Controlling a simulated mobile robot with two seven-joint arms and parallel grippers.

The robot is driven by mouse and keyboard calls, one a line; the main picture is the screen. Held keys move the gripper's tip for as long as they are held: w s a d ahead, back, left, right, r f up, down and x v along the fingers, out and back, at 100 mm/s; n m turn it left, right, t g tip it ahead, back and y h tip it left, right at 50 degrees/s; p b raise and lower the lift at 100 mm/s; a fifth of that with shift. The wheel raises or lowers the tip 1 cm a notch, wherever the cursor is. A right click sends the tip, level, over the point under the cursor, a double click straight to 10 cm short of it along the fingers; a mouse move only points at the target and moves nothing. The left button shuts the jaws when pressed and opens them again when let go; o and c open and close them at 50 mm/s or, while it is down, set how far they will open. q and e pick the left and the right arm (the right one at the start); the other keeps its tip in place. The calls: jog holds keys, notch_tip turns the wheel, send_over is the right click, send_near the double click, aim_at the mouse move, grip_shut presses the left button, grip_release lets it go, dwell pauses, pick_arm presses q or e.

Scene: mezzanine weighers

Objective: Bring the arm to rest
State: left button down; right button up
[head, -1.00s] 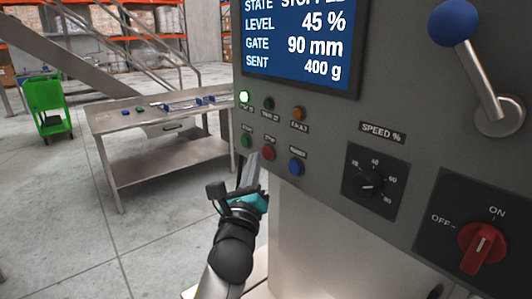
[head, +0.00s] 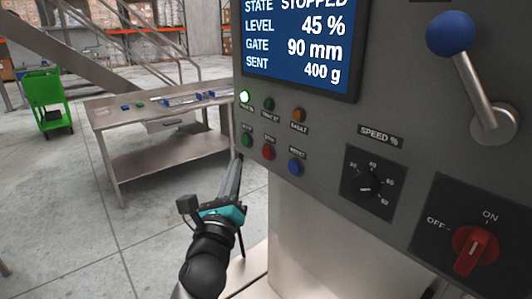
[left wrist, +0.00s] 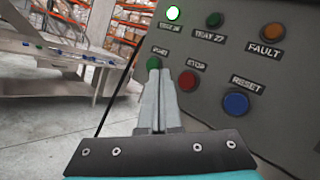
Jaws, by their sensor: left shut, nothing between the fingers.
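My left gripper (head: 235,165) is shut and empty. In the head view it is to the left of the grey control panel (head: 330,125), below the screen. In the left wrist view the closed fingers (left wrist: 160,85) point toward the panel and overlap part of the green button (left wrist: 152,61). I cannot tell whether the fingertips touch the panel. The red stop button (head: 268,152) and blue reset button (head: 295,168) are uncovered to the right. My right gripper is not in view.
The screen (head: 298,40) reads stopped, level 45 %, gate 90 mm, sent 400 g. A green lamp (head: 245,96) is lit. A speed knob (head: 366,188), a red switch (head: 476,248) and a blue-knobbed lever (head: 450,34) are on the panel. A steel table (head: 165,165) and green cart (head: 45,98) stand behind left.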

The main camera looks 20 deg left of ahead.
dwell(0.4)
pick_arm(q)
jog(key=s+d+f+n+g+h+b, duration=0.15)
jog(key=f+n+g, duration=0.25)
jog(key=f, duration=1.4)
jog(key=s+d+f+n+g+h+b, duration=0.1)
jog(key=d+f+n+g+h, duration=0.3)
jog(key=f, duration=1.3)
jog(key=s+f+n+g+y+b, duration=0.1)
jog(key=s+f+n+g, duration=0.1)
jog(key=s+f+n, duration=0.5)
jog(key=s+f+g+b, duration=0.15)
jog(key=s+f, duration=0.35)
jog(key=f, duration=0.7)
jog(key=s+f+n+g, duration=0.2)
jog(key=s+f, duration=0.3)
jog(key=s, duration=0.5)
jog(key=s+f+n+g+b, duration=0.1)
jog(key=s+f+n+g, duration=0.2)
jog(key=s, duration=0.7)
jog(key=s+f+n+g, duration=0.3)
jog(key=s+f+n, duration=0.2)
jog(key=s+f, duration=0.3)
jog(key=shift+s+n+b, duration=0.3)
jog(key=shift+s, duration=0.8)
jog(key=shift+d, duration=0.15)
